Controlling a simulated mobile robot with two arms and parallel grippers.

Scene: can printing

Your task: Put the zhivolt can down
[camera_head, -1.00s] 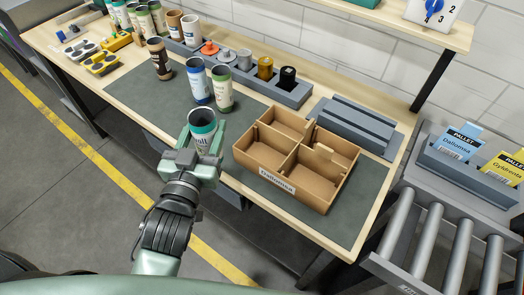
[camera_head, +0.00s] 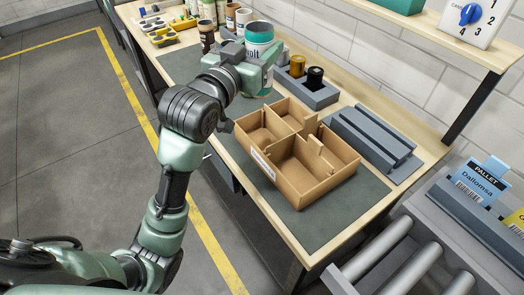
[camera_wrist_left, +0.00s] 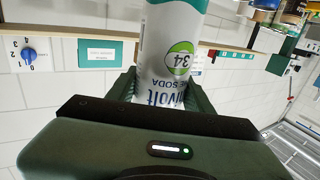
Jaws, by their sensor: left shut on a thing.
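My left gripper (camera_head: 262,66) is shut on the zhivolt can (camera_head: 259,40), a white and teal can with an open-looking dark top. It holds the can upright in the head view, raised over the back part of the workbench (camera_head: 327,224). In the left wrist view the can (camera_wrist_left: 168,45) stands between the fingers, with part of its name and a green "34" badge showing. My right gripper is not in view.
A cardboard box with compartments (camera_head: 284,186) stands on the mat, its visible compartments empty. Behind it is a grey holder (camera_head: 319,96) with gold and black cylinders. A grey stepped block (camera_head: 374,138) lies to the right. Several cans stand at the back left. Rollers (camera_head: 385,250) are at lower right.

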